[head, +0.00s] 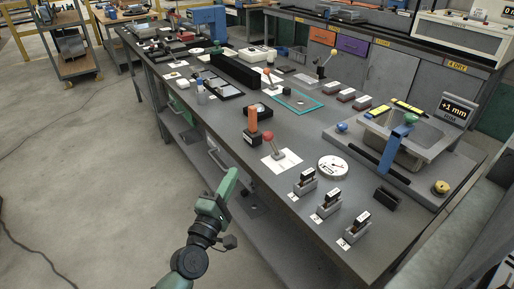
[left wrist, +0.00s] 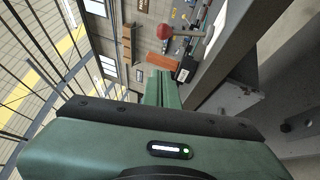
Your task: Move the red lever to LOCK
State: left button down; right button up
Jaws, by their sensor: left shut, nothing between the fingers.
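A lever with a red ball knob (head: 267,136) stands near the front edge of the workbench, tilted over a white label plate (head: 283,159). The plate's wording is too small to read. A red ball knob (left wrist: 165,30) on a grey stem also shows at the top of the left wrist view. My left gripper (head: 231,175) is shut and empty, in front of the bench edge, to the left of and below the lever, apart from it. Its green fingers (left wrist: 161,88) show closed together in the left wrist view. My right gripper is in neither view.
An orange upright block (head: 253,119) on a dark base stands just behind the lever. A round dial (head: 333,167) and several small labelled switch blocks lie to the right. A second red-knobbed lever (head: 267,72) stands farther back.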

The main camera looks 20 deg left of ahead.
aim_at(273, 144)
pick_arm(q)
jog(key=w+d+r, duration=0.1)
jog(key=w, duration=0.2)
jog(key=w+d+p, duration=0.1)
jog(key=w, duration=0.3)
jog(key=w+r+p, duration=0.1)
jog(key=w, duration=0.2)
jog(key=shift+w+d+r, duration=0.35)
jog(key=shift+d, duration=0.05)
jog(key=shift+w+d, duration=0.3)
jog(key=shift+d, duration=0.05)
